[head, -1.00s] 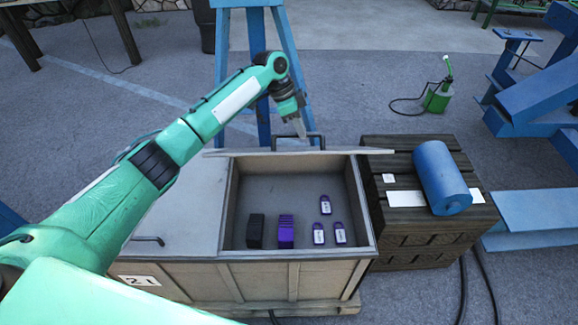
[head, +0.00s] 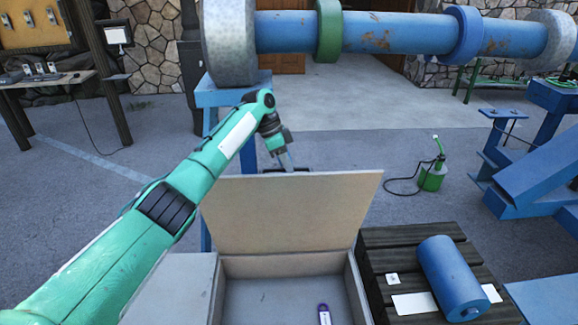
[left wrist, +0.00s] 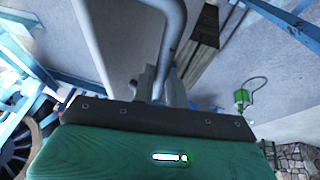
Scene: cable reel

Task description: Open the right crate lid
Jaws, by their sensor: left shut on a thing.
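The right crate lid (head: 290,215) stands raised at the back of the crate (head: 358,290), with its pale inner face toward me in the head view. My left gripper (head: 288,165) is at the lid's top edge, shut on the dark lid handle (head: 306,170). In the left wrist view a grey bent bar (left wrist: 176,30), which looks like the handle, runs down to the gripper fingers (left wrist: 158,85). The open right compartment lies below the lid, with a purple-and-white item (head: 324,314) in it. My right gripper is not in view.
The left crate lid (head: 172,287) is down. A dark slatted box (head: 385,243) with a blue cylinder (head: 452,278) on it stands close on the right. A blue stand (head: 208,97) and a large reel axle (head: 400,33) are behind the lid. A green can (head: 432,178) sits on open floor.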

